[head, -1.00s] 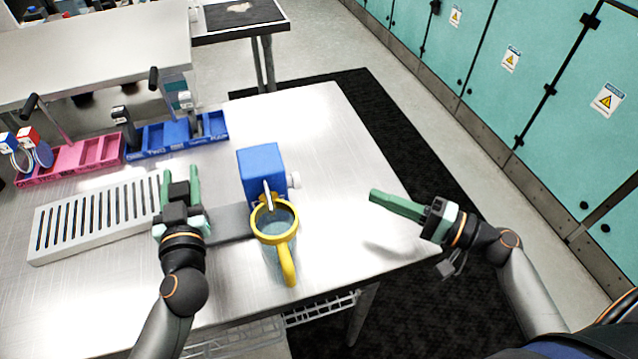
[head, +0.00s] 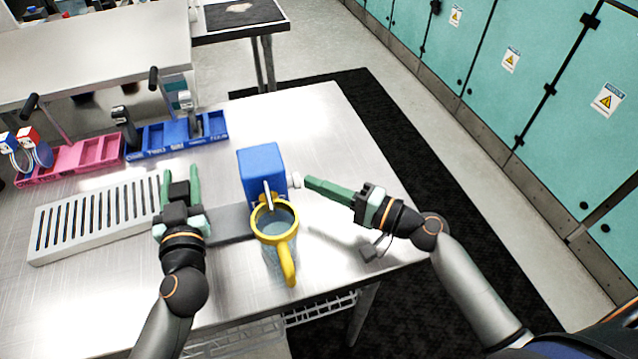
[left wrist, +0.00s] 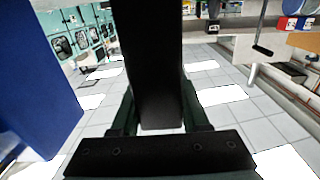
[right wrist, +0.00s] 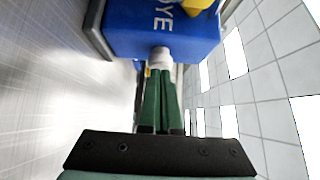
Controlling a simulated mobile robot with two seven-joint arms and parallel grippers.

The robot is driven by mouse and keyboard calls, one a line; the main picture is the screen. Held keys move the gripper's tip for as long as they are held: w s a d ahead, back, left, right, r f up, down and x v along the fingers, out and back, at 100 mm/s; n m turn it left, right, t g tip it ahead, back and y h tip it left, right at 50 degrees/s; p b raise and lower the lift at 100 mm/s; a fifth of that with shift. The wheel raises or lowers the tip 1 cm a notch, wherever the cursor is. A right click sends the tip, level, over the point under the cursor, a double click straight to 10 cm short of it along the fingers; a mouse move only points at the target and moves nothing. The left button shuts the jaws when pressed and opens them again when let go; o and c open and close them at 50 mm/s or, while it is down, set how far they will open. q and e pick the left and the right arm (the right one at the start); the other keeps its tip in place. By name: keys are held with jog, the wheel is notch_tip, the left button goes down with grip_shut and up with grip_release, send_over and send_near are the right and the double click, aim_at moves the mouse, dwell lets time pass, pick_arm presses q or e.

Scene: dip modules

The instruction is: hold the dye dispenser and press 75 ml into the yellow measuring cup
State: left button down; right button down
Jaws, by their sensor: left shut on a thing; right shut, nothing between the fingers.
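The dye dispenser (head: 262,168) is a blue box on the steel table, marked "DYE" in the right wrist view (right wrist: 130,38). A white button (head: 296,180) sticks out of its right side. The yellow measuring cup (head: 287,262), with clear walls and a yellow rim and handle, stands in front under the spout. My left gripper (head: 181,185) is shut on a dark upright post (left wrist: 155,70), left of the dispenser. My right gripper (head: 308,182) is shut and empty. Its fingertips are at the white button, touching or nearly so, also in the right wrist view (right wrist: 160,72).
A slotted grey drain tray (head: 95,215) lies at the left. A pink rack (head: 100,150) and a blue rack (head: 175,137) stand behind it. Teal cabinets (head: 535,85) stand beyond.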

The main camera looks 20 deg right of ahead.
jog(key=shift+a, duration=1.4)
jog(key=shift+s, duration=0.1)
jog(key=d, duration=0.5)
jog(key=shift+s+d+f, duration=0.1)
jog(key=shift+s+d, duration=0.05)
jog(key=v, duration=0.9)
jog(key=shift+d, duration=0.15)
jog(key=shift+d, duration=0.1)
